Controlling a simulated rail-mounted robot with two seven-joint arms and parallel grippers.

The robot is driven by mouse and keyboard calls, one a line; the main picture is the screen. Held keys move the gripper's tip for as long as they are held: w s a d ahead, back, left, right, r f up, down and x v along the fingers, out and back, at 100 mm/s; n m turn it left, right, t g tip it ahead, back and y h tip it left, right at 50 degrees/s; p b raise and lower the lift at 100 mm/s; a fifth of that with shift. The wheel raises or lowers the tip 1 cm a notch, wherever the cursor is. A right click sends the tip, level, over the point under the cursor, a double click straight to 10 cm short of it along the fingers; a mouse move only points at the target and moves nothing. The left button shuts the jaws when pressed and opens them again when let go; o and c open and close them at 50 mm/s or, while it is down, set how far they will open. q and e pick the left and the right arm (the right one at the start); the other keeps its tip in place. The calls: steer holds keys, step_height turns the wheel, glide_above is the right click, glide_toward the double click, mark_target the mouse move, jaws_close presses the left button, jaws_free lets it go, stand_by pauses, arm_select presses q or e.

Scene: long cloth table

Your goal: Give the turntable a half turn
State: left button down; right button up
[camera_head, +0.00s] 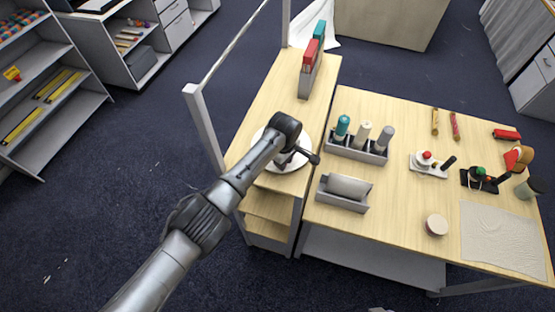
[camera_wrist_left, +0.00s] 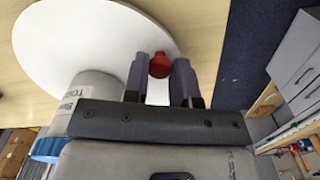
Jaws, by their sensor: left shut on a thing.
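The turntable is a round white disc (camera_head: 304,143) on the narrow wooden counter, largely hidden under my left arm in the head view. In the left wrist view the white disc (camera_wrist_left: 100,35) fills the upper left. A small red knob (camera_wrist_left: 159,65) stands near its rim. My left gripper (camera_wrist_left: 165,72) is shut on the red knob, one dark finger on each side of it. A white labelled jar with a blue lid (camera_wrist_left: 85,92) stands on the disc beside the gripper. In the head view the left gripper (camera_head: 283,160) is over the disc. My right gripper is not in view.
A bottle rack (camera_head: 357,152) and a grey holder (camera_head: 342,194) stand on the table just right of the turntable. A file rack (camera_head: 309,75) stands at the counter's far end. A pale post (camera_head: 207,128) and rail run along its left side.

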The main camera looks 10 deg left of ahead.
arm_select(q)
steer(key=c, duration=0.9)
jaws_free()
steer(key=shift+c, duration=0.2)
step_height(320, 180, up, 14)
steer(key=b, duration=0.1)
steer(key=shift+b, duration=0.4)
steer(key=shift+f, duration=0.1)
